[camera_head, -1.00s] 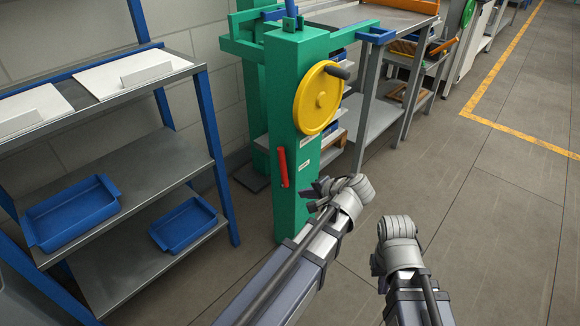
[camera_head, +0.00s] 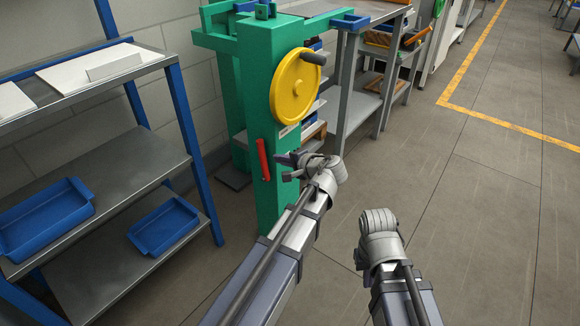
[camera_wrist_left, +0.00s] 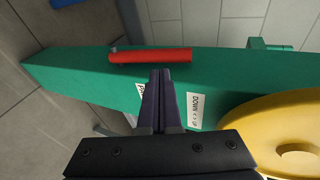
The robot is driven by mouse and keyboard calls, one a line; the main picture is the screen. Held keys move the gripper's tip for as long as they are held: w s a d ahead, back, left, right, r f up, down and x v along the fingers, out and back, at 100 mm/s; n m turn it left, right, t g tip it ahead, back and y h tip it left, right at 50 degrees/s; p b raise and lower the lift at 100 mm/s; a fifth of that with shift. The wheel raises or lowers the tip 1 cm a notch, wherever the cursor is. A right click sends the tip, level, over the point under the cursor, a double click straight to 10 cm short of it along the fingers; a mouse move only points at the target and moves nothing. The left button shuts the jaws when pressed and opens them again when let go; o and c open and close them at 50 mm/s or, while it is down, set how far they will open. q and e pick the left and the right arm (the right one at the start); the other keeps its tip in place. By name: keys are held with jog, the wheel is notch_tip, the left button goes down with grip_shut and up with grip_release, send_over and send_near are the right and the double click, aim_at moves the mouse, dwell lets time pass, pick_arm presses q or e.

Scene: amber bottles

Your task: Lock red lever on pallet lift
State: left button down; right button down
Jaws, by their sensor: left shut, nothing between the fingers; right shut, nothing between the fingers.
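The red lever (camera_head: 262,160) stands nearly upright on the front of the green pallet lift column (camera_head: 262,205), below the yellow handwheel (camera_head: 298,86). My left gripper (camera_head: 281,160) is shut and empty, just right of the lever. In the left wrist view the lever (camera_wrist_left: 150,56) lies across the picture, just beyond the shut fingertips (camera_wrist_left: 160,72); I cannot tell whether they touch it. A white label reading DOWN (camera_wrist_left: 195,110) is on the column beside the fingers. My right arm shows at the lower right of the head view; its fingertips are hidden behind the wrist.
A grey shelf with blue posts (camera_head: 180,120) stands at left, holding blue trays (camera_head: 163,226) and white boards. A grey workbench (camera_head: 352,85) adjoins the lift behind. Open floor (camera_head: 470,230) lies to the right, with a yellow line.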

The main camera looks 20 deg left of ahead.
aim_at(261, 149)
pick_arm(q)
jog(key=shift+a+r+x, duration=0.1)
jog(key=shift+r+x, duration=0.1)
jog(key=shift+x, duration=0.7)
jog(key=shift+a+r+x, duration=0.1)
jog(key=shift+r+x, duration=0.05)
jog(key=shift+x, duration=0.75)
jog(key=shift+r+x, duration=0.2)
jog(key=shift+x, duration=0.75)
pick_arm(e)
jog(key=shift+f, duration=0.55)
pick_arm(q)
jog(key=shift+w, duration=0.1)
jog(key=shift+w+a+r+h+p, duration=0.15)
jog(key=shift+a+r+h+p, duration=0.25)
jog(key=shift+p, duration=0.35)
jog(key=shift+w+a+g+p, duration=0.1)
jog(key=shift+a+g+p, duration=0.15)
jog(key=shift+g+p, duration=0.1)
jog(key=shift+w+a, duration=0.1)
jog(key=shift+a, duration=0.3)
jog(key=shift+w+a+f, duration=0.15)
jog(key=shift+a+f, duration=0.05)
jog(key=shift+a, duration=0.2)
pick_arm(e)
notch_tip(261, 149, up, 3)
jog(key=shift+f, duration=0.15)
